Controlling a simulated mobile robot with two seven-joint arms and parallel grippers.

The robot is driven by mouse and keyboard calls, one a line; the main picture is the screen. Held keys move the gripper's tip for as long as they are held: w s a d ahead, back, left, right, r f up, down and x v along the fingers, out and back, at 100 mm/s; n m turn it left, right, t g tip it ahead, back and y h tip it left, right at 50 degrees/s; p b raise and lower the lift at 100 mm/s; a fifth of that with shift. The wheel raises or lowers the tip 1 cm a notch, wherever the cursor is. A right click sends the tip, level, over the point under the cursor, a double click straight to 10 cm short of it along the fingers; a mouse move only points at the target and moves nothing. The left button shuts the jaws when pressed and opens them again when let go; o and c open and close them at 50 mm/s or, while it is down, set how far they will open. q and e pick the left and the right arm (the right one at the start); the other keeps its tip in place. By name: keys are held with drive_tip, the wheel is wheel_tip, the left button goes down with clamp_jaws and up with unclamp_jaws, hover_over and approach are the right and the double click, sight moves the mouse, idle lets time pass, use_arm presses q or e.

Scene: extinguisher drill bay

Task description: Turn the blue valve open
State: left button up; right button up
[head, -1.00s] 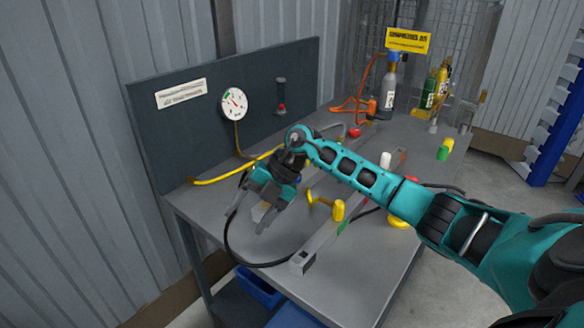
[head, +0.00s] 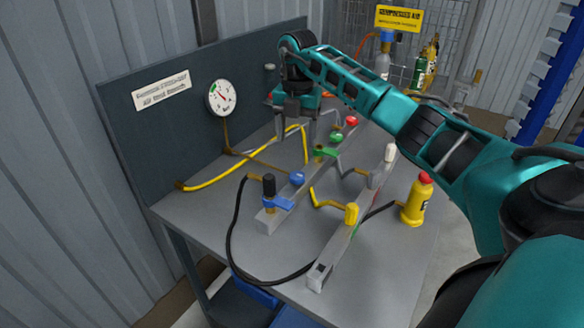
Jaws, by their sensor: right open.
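The blue valve (head: 277,203) sits at the near left end of a grey rail on the bench. It has a flat blue lever, and a black upright piece (head: 268,186) rises beside it. A round blue knob (head: 298,179) is a little farther along the same rail. My right gripper (head: 296,124) points down, open and with nothing seen between its fingers. It is beyond the blue valve, in front of the back panel, apart from the valve. My left gripper is not in view.
Green (head: 325,152) and red (head: 352,121) handles sit farther along the rail. A second rail (head: 345,240) with a yellow knob (head: 351,213) runs at right. A yellow bottle (head: 416,201) stands beside it. A black hose loops round the near left, and yellow pipes run behind.

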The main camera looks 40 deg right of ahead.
sight(297, 175)
wheel_tip(297, 175, down, 10)
drive_tip(key=shift+s+a+r, duration=0.1)
drive_tip(key=shift+r, duration=0.05)
drive_tip(key=shift+f, duration=0.6)
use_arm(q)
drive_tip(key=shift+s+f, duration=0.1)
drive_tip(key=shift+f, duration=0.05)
use_arm(e)
drive_tip(key=shift+f, duration=0.1)
drive_tip(key=shift+c, duration=0.3)
drive_tip(key=c, duration=1)
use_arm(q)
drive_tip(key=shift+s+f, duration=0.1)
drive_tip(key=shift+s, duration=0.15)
